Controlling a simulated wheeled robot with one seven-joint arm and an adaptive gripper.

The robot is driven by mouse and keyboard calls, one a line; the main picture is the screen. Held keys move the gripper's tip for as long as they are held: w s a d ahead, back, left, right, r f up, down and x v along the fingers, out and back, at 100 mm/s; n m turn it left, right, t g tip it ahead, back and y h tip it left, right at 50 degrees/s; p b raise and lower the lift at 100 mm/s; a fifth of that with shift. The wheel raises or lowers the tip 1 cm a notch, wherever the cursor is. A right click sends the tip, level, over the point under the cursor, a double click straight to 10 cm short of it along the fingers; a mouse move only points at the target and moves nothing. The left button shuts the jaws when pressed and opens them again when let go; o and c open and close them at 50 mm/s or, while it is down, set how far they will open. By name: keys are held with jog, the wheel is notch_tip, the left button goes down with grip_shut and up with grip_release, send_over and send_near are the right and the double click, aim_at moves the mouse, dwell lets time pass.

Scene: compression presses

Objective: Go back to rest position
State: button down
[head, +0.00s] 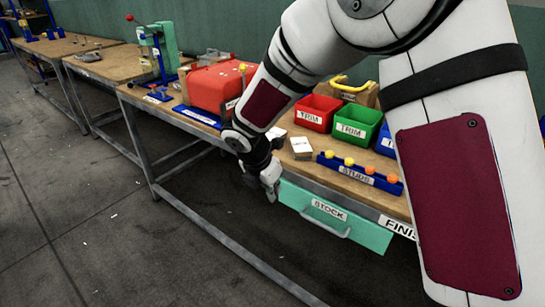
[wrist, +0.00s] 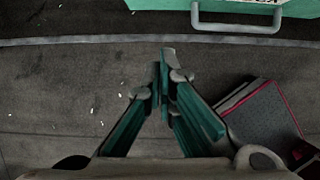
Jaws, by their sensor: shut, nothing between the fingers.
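My gripper (head: 270,182) hangs at the front edge of the workbench, left of the green STOCK drawer (head: 322,213) in the head view. In the wrist view my gripper (wrist: 166,62) points over the dark floor, its fingertips close together and nothing between them. The drawer handle (wrist: 238,28) shows at the top of that view, apart from the fingers. My arm crosses the right half of the head view and hides part of the bench.
On the bench (head: 375,193) stand a red TRIM bin (head: 318,112), a green TRIM bin (head: 357,126), a blue STUDS rack (head: 345,170) with yellow and orange balls, and a red press box (head: 215,88). A green press (head: 163,45) stands farther left.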

jog(key=s+d+r+m+p, duration=0.2)
jog(key=s+d+r+m, duration=0.5)
jog(key=r, duration=0.3)
jog(key=s+d+r+m+p, duration=0.3)
jog(key=s+d+r+m, duration=0.35)
jog(key=r, duration=0.35)
jog(key=s+d+r+m+y+p, duration=0.1)
jog(key=s+d+r+m+p, duration=0.1)
jog(key=s+r+m, duration=0.2)
jog(key=s+d+r+m+y+p, duration=0.1)
jog(key=s+r+m, duration=0.4)
jog(key=s+m, duration=0.6)
jog(key=s+d+p, duration=0.1)
jog(key=s+p, duration=0.1)
jog(key=s, duration=0.5)
jog(key=shift+d+r+t+y, duration=0.2)
jog(key=shift+d+t+y, duration=0.2)
